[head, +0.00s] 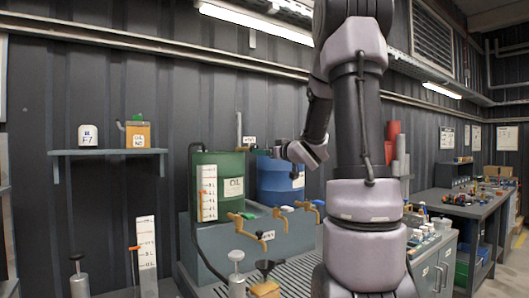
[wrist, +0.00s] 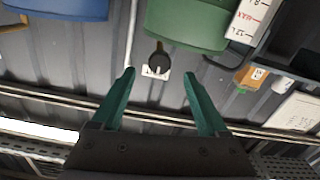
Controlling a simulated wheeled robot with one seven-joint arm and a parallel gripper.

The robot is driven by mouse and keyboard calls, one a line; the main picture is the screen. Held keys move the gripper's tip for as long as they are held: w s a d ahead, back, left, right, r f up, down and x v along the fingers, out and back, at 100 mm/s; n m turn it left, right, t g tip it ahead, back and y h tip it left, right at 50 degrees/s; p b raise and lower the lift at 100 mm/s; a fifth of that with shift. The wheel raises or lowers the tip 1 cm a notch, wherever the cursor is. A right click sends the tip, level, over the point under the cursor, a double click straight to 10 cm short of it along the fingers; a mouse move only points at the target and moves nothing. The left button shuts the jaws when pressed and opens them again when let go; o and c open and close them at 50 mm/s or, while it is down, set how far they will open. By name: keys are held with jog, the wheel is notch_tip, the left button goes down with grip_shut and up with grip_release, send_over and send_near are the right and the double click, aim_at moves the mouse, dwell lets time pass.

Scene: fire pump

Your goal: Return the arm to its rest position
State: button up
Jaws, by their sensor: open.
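My arm (head: 362,130) rises at the right of centre in the head view and bends over at the top. Its wrist end (head: 305,152) hangs in front of the blue drum (head: 280,182), and the fingers are hard to make out there. In the wrist view my gripper (wrist: 159,75) has two teal fingers spread apart with nothing between them. That view is upside down, facing the wall. The green drum (wrist: 190,22) and blue drum (wrist: 60,8) lie beyond the fingers, with no visible contact.
A wall shelf (head: 108,152) holds a white container and an orange can. A cluttered workbench (head: 455,205) is at right.

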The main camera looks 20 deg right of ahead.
jog(key=s+a+f+m+g, duration=0.2)
jog(key=s+a+g, duration=0.1)
jog(key=s, duration=0.7)
jog(key=s+a+f+m+g, duration=0.2)
jog(key=s+a, duration=0.4)
jog(key=s, duration=0.5)
jog(key=s+a+f+m+g+h, duration=0.1)
jog(key=s+a+f+m+g, duration=0.2)
jog(key=s, duration=0.8)
jog(key=a+m+g, duration=0.1)
jog(key=a+g, duration=0.1)
jog(key=shift+g, duration=0.3)
